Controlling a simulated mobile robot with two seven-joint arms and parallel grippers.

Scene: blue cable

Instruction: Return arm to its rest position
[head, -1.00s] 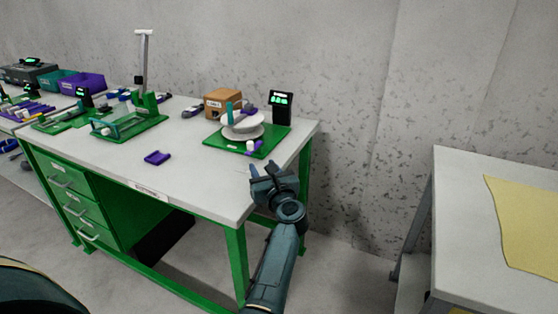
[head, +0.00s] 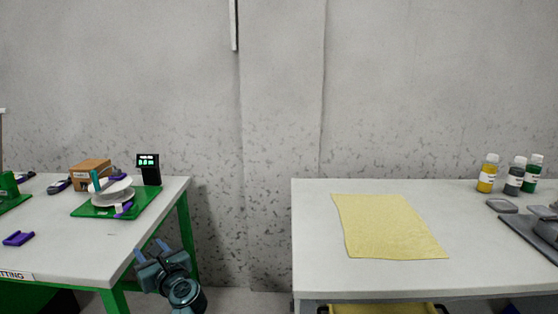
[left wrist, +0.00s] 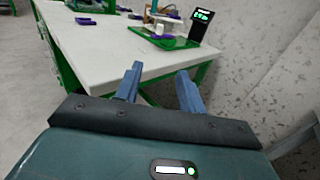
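My left gripper (head: 152,250) is at the bottom of the head view, in front of the right end of the green-framed workbench (head: 75,255). In the left wrist view its two blue fingers (left wrist: 158,88) stand apart with nothing between them. The fingers point toward the bench corner and touch nothing that I can see. My right gripper is in neither view. No blue cable can be made out in these frames.
A green board (head: 150,193) holds a white spool (head: 112,190) and a black display (head: 148,168). A brown box (head: 90,174) and a purple part (head: 18,238) lie on the bench. Right is a second table (head: 318,240) with a yellow cloth (head: 385,225) and bottles (head: 487,174). A gap separates the tables.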

